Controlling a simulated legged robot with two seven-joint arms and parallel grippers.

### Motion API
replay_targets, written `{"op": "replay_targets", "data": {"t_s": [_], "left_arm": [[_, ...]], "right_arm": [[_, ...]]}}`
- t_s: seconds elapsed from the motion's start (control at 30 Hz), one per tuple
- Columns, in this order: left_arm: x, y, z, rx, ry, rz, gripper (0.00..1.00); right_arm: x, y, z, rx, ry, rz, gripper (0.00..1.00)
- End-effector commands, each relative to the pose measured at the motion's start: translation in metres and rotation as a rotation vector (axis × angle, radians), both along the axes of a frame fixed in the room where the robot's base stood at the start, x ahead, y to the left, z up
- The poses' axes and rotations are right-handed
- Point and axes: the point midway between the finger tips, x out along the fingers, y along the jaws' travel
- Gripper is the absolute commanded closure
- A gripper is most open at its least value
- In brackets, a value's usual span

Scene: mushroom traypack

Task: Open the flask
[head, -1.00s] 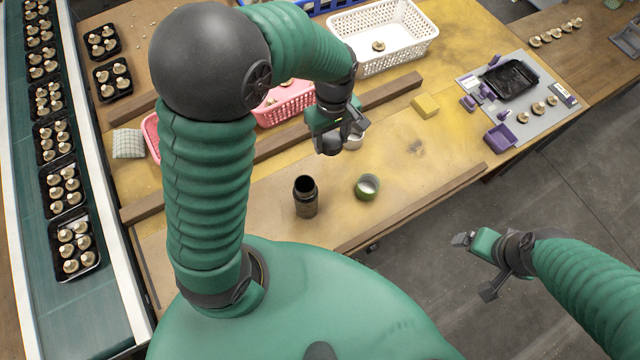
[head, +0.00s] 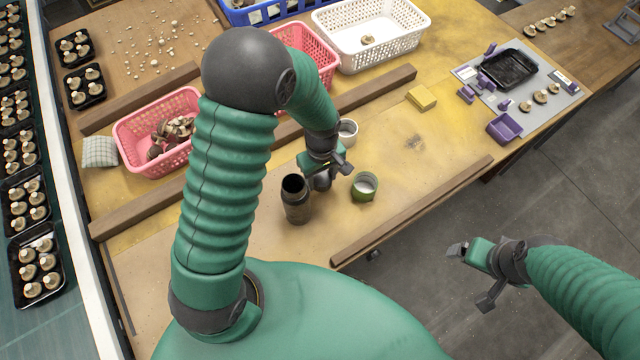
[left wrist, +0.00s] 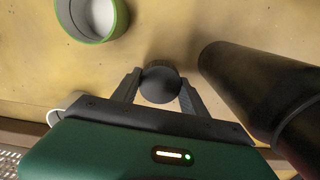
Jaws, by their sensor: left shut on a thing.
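The dark flask (head: 296,208) stands upright on the table, and its top shows an open dark mouth. It also shows at the right of the left wrist view (left wrist: 262,92). My left gripper (head: 322,180) is just right of the flask, low over the table. Its fingers are shut on a small dark round lid (left wrist: 160,84), apart from the flask. Whether the lid touches the table I cannot tell.
A green cup (head: 364,194) stands right of my left gripper, and a pale cup (head: 348,140) behind it. Wooden strips (head: 385,92) cross the table. Pink baskets (head: 125,135) and a white basket (head: 350,60) stand behind. A yellow sponge (head: 421,97) lies to the right.

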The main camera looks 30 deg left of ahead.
Motion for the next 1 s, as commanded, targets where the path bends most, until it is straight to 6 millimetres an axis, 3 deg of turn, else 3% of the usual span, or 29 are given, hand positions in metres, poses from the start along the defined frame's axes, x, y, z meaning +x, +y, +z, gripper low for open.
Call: {"op": "replay_targets", "data": {"t_s": [0.1, 0.2, 0.87, 0.9, 1.0], "left_arm": [[-0.001, 0.000, -0.022, -0.001, 0.003, 0.000, 0.97], [0.000, 0.000, -0.033, -0.001, 0.001, 0.000, 0.97], [-0.003, -0.001, -0.048, -0.002, 0.008, 0.000, 0.97], [-0.004, -0.001, -0.048, -0.002, 0.010, 0.000, 0.46], [-0.004, -0.002, -0.049, -0.002, 0.013, 0.000, 0.33]], "right_arm": [[0.000, 0.000, -0.004, 0.000, 0.000, 0.000, 0.15], [0.000, 0.000, -0.005, 0.000, 0.001, 0.000, 0.15], [0.000, 0.000, -0.011, 0.000, 0.001, 0.000, 0.15], [0.000, 0.000, -0.011, 0.000, 0.001, 0.000, 0.15], [0.000, 0.000, -0.012, 0.000, 0.001, 0.000, 0.15]]}}
